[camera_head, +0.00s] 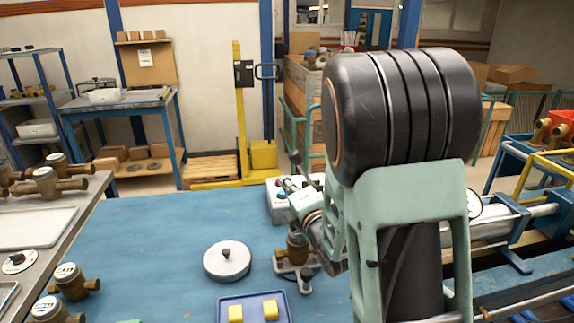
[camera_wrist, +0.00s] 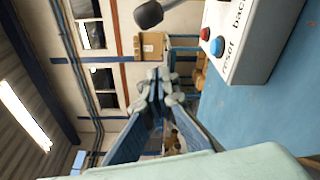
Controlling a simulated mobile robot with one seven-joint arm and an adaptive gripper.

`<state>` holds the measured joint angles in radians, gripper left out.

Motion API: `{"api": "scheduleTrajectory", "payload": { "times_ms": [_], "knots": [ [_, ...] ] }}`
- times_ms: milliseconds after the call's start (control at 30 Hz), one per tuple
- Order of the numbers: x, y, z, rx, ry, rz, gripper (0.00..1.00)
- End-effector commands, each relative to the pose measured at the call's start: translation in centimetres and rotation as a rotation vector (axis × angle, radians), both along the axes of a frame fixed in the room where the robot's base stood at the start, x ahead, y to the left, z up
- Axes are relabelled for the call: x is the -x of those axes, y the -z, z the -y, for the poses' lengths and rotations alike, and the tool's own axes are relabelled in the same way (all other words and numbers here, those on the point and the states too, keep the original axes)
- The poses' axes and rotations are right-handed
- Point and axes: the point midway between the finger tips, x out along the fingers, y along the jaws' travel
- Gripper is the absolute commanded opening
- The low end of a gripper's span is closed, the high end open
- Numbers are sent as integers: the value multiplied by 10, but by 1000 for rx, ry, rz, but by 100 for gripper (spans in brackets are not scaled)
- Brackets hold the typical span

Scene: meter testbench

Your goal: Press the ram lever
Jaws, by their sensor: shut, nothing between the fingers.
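The ram lever shows as a dark rounded knob on a thin rod (camera_head: 295,158), standing up behind the grey control box (camera_head: 276,203). In the wrist view the black knob (camera_wrist: 148,14) is at the top, apart from my fingertips. The box (camera_wrist: 245,35) there carries a red and a blue button and the printed word "reset". My gripper (camera_head: 284,183) is beside the box and just below the knob in the head view, partly hidden by my arm. In the wrist view my fingers (camera_wrist: 158,84) come together at their tips, with nothing between them.
A brass meter (camera_head: 297,246) stands in front of the box, close to my arm. Pipes and a gauge lie right.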

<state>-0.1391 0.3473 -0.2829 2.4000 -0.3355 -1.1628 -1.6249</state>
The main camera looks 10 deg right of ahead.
Motion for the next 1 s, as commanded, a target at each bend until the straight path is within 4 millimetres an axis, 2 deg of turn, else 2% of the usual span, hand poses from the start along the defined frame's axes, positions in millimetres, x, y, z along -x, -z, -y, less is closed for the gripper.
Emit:
{"api": "scheduleTrajectory", "payload": {
  "times_ms": [167, 267, 700, 800, 1000],
  "knots": [
    [-9, 0, -1, 0, 0, 0, 0],
    [-22, 0, -4, 1, -1, -1, 0],
    [-100, 4, -18, -1, 0, -1, 0],
    [-97, -2, 1, 0, 6, 0, 0],
    [-93, -6, 18, 0, 1, -1, 0]
  ]
}}
